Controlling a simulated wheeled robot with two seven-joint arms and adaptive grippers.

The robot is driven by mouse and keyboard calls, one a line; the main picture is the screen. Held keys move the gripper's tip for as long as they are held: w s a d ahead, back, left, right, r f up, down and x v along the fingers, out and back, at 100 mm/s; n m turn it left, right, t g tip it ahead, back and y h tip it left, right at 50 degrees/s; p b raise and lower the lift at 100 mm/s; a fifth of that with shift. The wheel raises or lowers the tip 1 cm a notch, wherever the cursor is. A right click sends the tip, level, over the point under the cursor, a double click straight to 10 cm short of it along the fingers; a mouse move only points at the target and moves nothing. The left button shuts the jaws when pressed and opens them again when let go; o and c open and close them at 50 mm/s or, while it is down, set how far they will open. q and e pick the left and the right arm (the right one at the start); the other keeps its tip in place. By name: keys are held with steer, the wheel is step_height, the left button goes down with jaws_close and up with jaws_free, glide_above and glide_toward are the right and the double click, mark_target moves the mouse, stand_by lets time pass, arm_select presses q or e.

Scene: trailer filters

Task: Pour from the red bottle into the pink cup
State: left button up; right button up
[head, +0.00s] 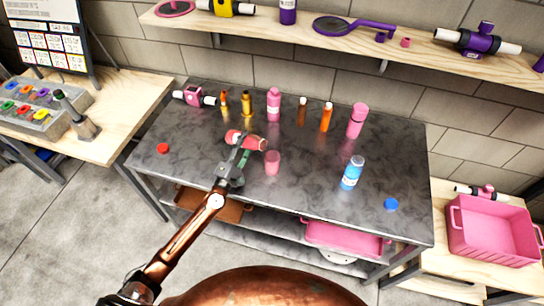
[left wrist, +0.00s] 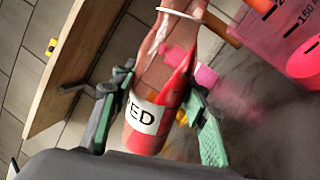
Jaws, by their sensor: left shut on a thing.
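The red bottle (head: 256,143) lies tilted almost level in my left gripper (head: 240,150), above the dark table. In the left wrist view, the red bottle (left wrist: 150,112) shows a white label ending in "ED" and red liquid inside. The green-padded fingers (left wrist: 155,105) are shut around its body. The pink cup (head: 272,162) stands upright on the table, just right of and below the bottle's right end in the head view. A pink cup with measuring marks (left wrist: 285,22) shows at the upper right of the left wrist view. My right gripper is not in view.
A blue bottle (head: 352,173) and a blue cap (head: 390,204) are on the right of the dark table (head: 310,185). A red cap (head: 162,148) lies at left. Several pink, orange and gold bottles stand along the back. A wall shelf (head: 360,48) runs above.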

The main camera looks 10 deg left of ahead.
arm_select(q)
steer(key=shift+s+d+r+m+h+p, duration=0.15)
steer(key=shift+r+m+h+p, duration=0.1)
steer(key=shift+r+m, duration=0.3)
steer(key=shift+w+d+r+m+h+p, duration=0.1)
steer(key=shift+r+m+h+p, duration=0.15)
steer(key=shift+m, duration=0.4)
stand_by(1.5)
